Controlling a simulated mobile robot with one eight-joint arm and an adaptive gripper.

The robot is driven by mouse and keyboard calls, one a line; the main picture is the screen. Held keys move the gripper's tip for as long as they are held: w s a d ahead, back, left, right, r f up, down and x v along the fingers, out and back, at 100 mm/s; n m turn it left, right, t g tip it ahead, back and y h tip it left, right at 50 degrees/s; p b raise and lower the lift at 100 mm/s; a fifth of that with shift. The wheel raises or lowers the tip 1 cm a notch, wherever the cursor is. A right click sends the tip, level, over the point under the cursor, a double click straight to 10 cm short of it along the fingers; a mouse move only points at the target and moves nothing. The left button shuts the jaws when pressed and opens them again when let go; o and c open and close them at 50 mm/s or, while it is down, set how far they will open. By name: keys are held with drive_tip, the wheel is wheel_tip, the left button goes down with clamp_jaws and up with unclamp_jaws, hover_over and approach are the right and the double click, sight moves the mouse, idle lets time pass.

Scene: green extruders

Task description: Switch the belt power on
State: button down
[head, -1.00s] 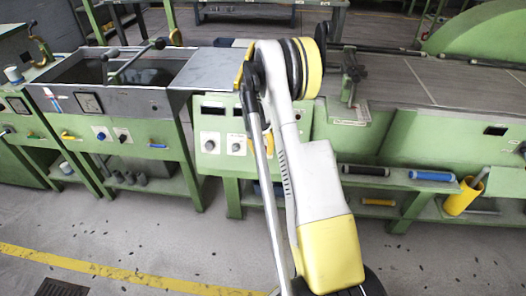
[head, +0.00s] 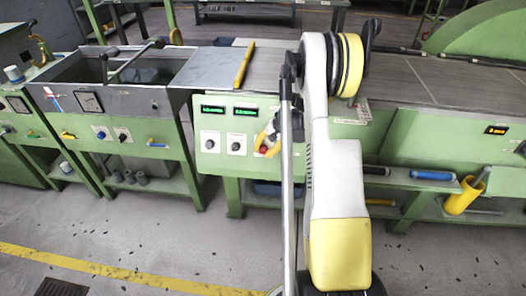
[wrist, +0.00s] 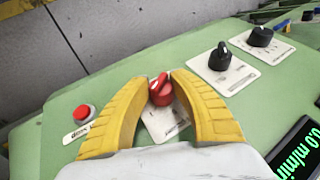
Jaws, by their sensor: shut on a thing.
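The red rotary switch (wrist: 160,92) sits on the green control panel (wrist: 120,85), with a white scale plate beside it. My gripper (wrist: 161,80) has its two yellow fingers closed in on either side of the red switch and is shut on it. In the head view my gripper (head: 268,140) is at the right part of the panel front, partly hidden by my arm; a bit of red (head: 264,149) shows there. Two panel displays (head: 214,110) are lit green, and one reads 0.0 m/min in the wrist view (wrist: 300,148).
A red push button (wrist: 83,113) with a label is left of the fingers. Two black knobs (wrist: 220,58) are right of the switch. The belt (head: 415,80) lies above the panel.

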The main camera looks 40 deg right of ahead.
idle(0.4)
drive_tip(key=c, duration=1.1)
unclamp_jaws()
drive_tip(key=shift+r, duration=0.1)
drive_tip(key=v, duration=1.2)
drive_tip(key=shift+s, duration=0.15)
